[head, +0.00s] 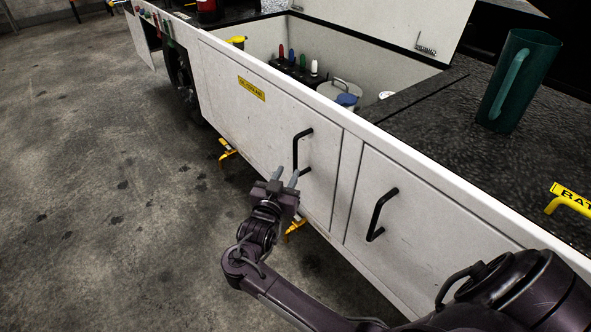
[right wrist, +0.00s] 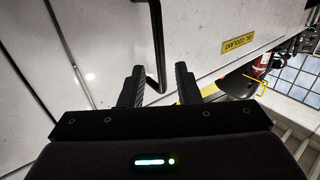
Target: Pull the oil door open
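The oil door (head: 262,122) is a white panel with a yellow label (head: 251,88); in the right wrist view the label (right wrist: 238,42) reads "OIL COOLANT". The door looks shut, flush with the vehicle's side. Its black bar handle (head: 295,150) is near its right edge. My right gripper (head: 284,178) is open, with its fingertips at the lower end of the handle. In the right wrist view the handle (right wrist: 158,45) has its lower end between the two spread fingers; I cannot tell whether they touch it. My left gripper is not in view.
A second white door with a black handle (head: 377,215) is to the right. Above the oil door is an open bay with a battery (head: 298,70) and caps. A green jug (head: 517,82) stands on the dark top at right. The concrete floor (head: 110,200) at left is clear.

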